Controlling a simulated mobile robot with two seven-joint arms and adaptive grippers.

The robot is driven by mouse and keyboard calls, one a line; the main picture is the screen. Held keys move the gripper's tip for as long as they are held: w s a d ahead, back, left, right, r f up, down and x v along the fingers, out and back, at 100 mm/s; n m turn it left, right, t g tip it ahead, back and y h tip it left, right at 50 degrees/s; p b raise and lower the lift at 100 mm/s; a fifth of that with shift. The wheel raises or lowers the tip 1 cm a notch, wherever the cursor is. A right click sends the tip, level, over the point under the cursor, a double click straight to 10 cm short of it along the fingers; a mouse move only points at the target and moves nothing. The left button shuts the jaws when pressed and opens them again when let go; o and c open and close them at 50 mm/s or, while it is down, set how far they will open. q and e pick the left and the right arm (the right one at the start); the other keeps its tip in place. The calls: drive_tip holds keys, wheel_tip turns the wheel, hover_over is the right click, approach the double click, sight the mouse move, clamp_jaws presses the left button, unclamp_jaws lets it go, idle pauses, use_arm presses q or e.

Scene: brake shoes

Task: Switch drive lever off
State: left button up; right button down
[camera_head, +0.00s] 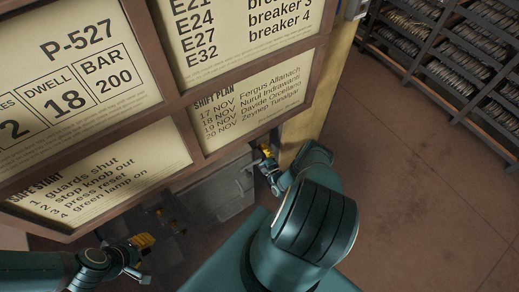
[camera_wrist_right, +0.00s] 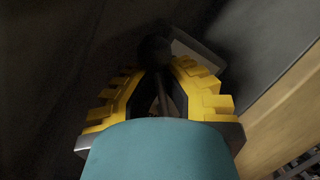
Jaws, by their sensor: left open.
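A lever with a round black knob (camera_wrist_right: 155,49) and a thin dark rod shows in the right wrist view; I see no label on it. My right gripper (camera_wrist_right: 157,76) has a yellow finger on either side of the rod, near the knob. Whether the fingers touch the lever is too dark to tell. In the head view my right gripper (camera_head: 266,152) is beside the lower right of the board, and the lever cannot be made out there. My left gripper (camera_head: 146,257) is open, low at the left, below the board and apart from the lever.
A brown-framed notice board (camera_head: 186,98) covers much of the head view's upper left and hides what is behind it. Shelves of brake shoes (camera_head: 445,75) stand at upper right. Floor (camera_head: 425,190) at right is clear.

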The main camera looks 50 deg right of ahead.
drive_tip(key=shift+a+f, duration=0.1)
drive_tip(key=c, duration=1.3)
unclamp_jaws()
drive_tip(key=v, duration=1.2)
drive_tip(key=shift+s, duration=0.1)
